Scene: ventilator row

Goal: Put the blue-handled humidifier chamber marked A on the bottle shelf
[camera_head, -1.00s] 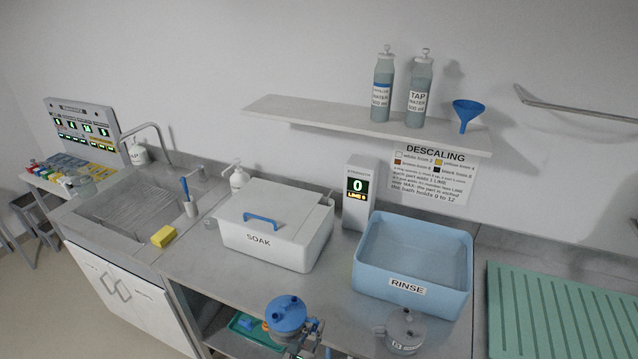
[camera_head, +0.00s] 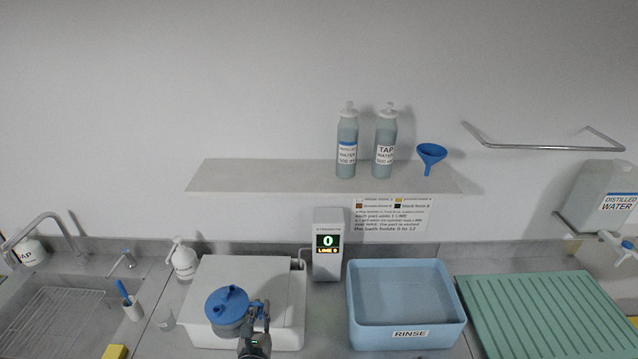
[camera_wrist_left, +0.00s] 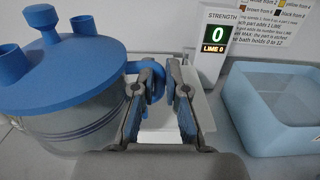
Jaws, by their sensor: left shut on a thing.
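The humidifier chamber (camera_head: 228,308) has a blue lid with ports and a clear grey body. My left gripper (camera_head: 258,312) is shut on its blue handle and holds it upright, in front of or over the white soak bath. The left wrist view shows the chamber (camera_wrist_left: 75,85) at left and the blue handle (camera_wrist_left: 156,82) at the fingers. No letter is readable on it. The bottle shelf (camera_head: 250,177) is on the wall, farther back and higher than the chamber; its left half is bare. My right gripper is not in view.
Two water bottles (camera_head: 347,145) (camera_head: 385,147) and a blue funnel (camera_head: 431,155) occupy the shelf's middle and right. Below are the soak bath (camera_head: 285,280), the strength display (camera_head: 328,245), the blue rinse tub (camera_head: 405,320) and a green mat (camera_head: 545,315). A wall rail (camera_head: 540,146) is at right.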

